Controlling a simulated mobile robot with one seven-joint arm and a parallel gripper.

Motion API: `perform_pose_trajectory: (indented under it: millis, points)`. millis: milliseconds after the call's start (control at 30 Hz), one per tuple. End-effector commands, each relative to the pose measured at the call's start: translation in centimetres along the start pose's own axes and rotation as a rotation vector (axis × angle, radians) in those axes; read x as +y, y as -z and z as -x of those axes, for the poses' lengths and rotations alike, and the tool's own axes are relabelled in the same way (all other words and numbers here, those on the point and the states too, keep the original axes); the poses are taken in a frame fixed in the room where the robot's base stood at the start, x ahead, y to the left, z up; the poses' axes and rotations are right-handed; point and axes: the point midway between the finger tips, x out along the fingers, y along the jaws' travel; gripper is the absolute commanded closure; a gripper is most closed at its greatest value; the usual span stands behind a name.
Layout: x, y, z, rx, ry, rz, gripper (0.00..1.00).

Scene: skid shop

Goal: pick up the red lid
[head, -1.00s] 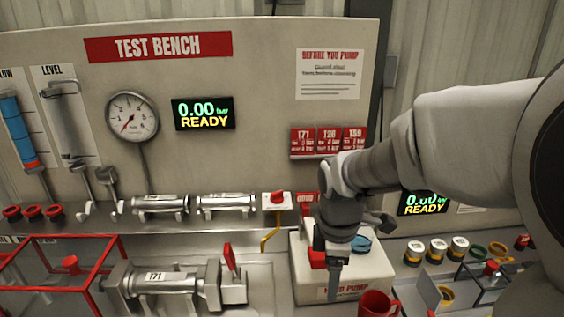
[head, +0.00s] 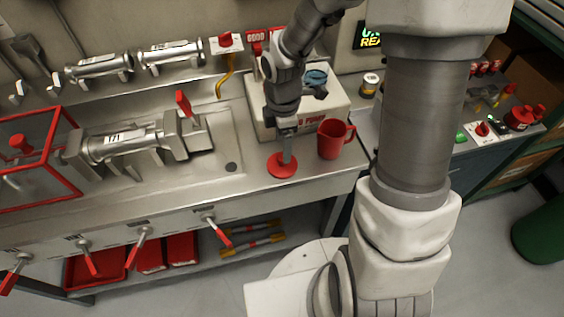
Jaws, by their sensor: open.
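A flat round red lid (head: 281,168) lies on the steel bench, left of the red mug. My gripper (head: 287,150) points down right over the lid, and its fingers cover part of the lid's middle. Only a narrow side of the fingers shows, so the gap between them is hidden. The gripper is open. I cannot tell whether the fingertips touch the lid.
A red mug (head: 331,139) stands close to the right of the gripper. A white hand pump box (head: 257,112) is just behind. A clamped metal cylinder (head: 122,146) and a red frame (head: 45,178) are at left. The bench's front edge is near the lid.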

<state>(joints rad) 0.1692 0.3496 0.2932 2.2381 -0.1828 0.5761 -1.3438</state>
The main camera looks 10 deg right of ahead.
Motion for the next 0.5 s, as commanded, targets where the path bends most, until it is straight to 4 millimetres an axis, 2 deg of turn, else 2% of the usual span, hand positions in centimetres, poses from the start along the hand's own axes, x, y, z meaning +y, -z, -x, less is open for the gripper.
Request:
perform_pose_trajectory:
  millis: [133, 333, 500]
  points:
    - [-0.1, 0.1, -1.3, 0.000, 0.002, 0.002, 0.30]
    - [-0.2, 0.3, -4.4, 0.000, 0.003, 0.002, 0.30]
    - [-0.1, 0.2, -5.3, 0.001, 0.000, 0.001, 0.30]
